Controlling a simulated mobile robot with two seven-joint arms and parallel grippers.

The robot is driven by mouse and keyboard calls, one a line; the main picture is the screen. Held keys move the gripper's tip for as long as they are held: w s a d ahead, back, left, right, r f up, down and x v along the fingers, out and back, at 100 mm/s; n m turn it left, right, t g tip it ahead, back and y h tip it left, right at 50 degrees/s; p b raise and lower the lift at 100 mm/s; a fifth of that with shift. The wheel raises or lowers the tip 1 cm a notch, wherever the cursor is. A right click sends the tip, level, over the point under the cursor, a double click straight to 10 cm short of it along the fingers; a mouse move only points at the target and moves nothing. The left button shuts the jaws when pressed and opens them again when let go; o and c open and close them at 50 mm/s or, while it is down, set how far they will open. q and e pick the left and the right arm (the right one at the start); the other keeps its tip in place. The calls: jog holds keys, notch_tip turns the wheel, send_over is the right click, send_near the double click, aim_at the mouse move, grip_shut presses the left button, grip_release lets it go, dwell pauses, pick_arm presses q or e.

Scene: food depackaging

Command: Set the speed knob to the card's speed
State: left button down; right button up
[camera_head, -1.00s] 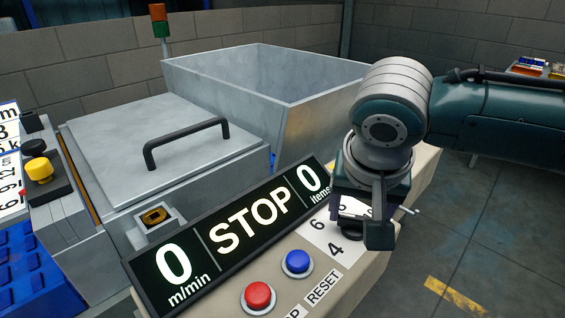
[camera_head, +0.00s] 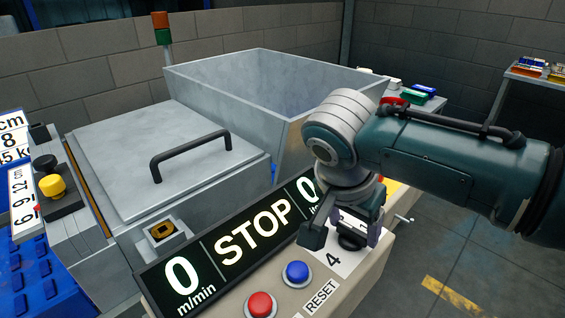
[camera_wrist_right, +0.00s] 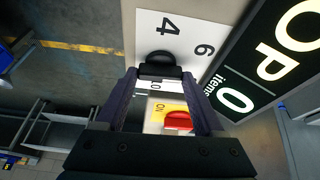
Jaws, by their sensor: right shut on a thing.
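The speed knob (camera_head: 350,243) is black and sits on a white dial plate (camera_head: 318,262) at the right of the control panel. The figure 4 shows beside it; the arm hides most of the scale in the head view. In the right wrist view the knob (camera_wrist_right: 160,65) lies between the fingertips, with 4 and 6 readable nearby. My right gripper (camera_head: 342,236) points down and is shut on the knob. The display (camera_head: 238,247) reads 0 m/min, STOP and 0 items. I cannot make out a card giving a speed. My left gripper is not in view.
A blue button (camera_head: 297,271) and a red button (camera_head: 260,304) sit left of the dial. A red switch on yellow (camera_wrist_right: 178,121) is close to the gripper. A grey hopper (camera_head: 235,90) and a lidded box (camera_head: 165,150) stand behind the display.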

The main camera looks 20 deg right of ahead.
jog(key=m+g, duration=0.1)
jog(key=m, duration=0.1)
jog(key=shift+f+m, duration=0.1)
jog(key=shift+m, duration=0.3)
jog(key=shift+w+m+g+h+b, duration=0.15)
jog(key=shift+m+g+b, duration=0.2)
jog(key=shift+m+b, duration=0.4)
jog(key=shift+m+g+h+b, duration=0.15)
jog(key=shift+m+g+b, duration=0.25)
jog(key=shift+m, duration=0.65)
jog(key=o, duration=1.4)
jog(key=shift+r, duration=0.2)
jog(key=shift+a+r, duration=0.15)
jog(key=shift+r, duration=0.2)
jog(key=p+v, duration=0.1)
jog(key=v, duration=0.8)
jog(key=shift+p, duration=0.4)
